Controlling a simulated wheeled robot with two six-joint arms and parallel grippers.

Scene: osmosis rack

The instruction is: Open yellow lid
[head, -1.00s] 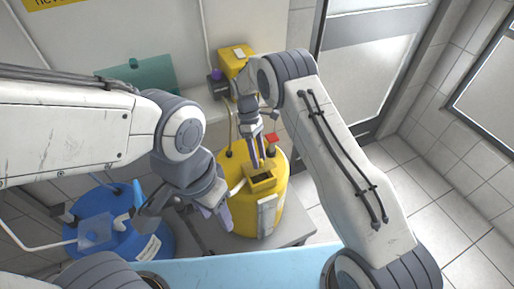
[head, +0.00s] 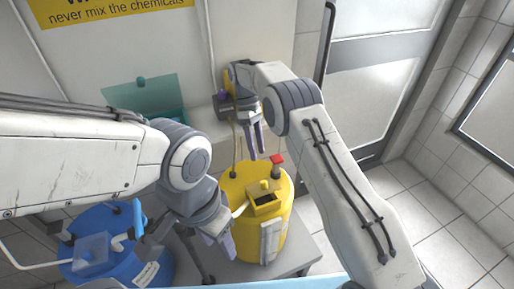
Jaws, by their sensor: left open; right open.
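A yellow barrel (head: 241,214) stands on the grey stand at centre. On its top is a small yellow box with a dark opening (head: 264,199). A yellow flap with a knob (head: 265,186), apparently the lid, stands up at the opening's back edge. My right gripper (head: 258,153) is open and empty, fingers pointing down, above and behind the barrel top, apart from the lid. My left gripper (head: 190,250) is open and empty, left of the yellow barrel, between it and the blue barrel; its inner fingertip overlaps the yellow barrel's left side in view.
A blue barrel (head: 155,262) with a clear box on top stands at left. A red cap (head: 277,160) rises from the yellow barrel's back. A teal open-lidded container (head: 143,92) sits behind. Free tiled floor (head: 420,215) lies right, before a door.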

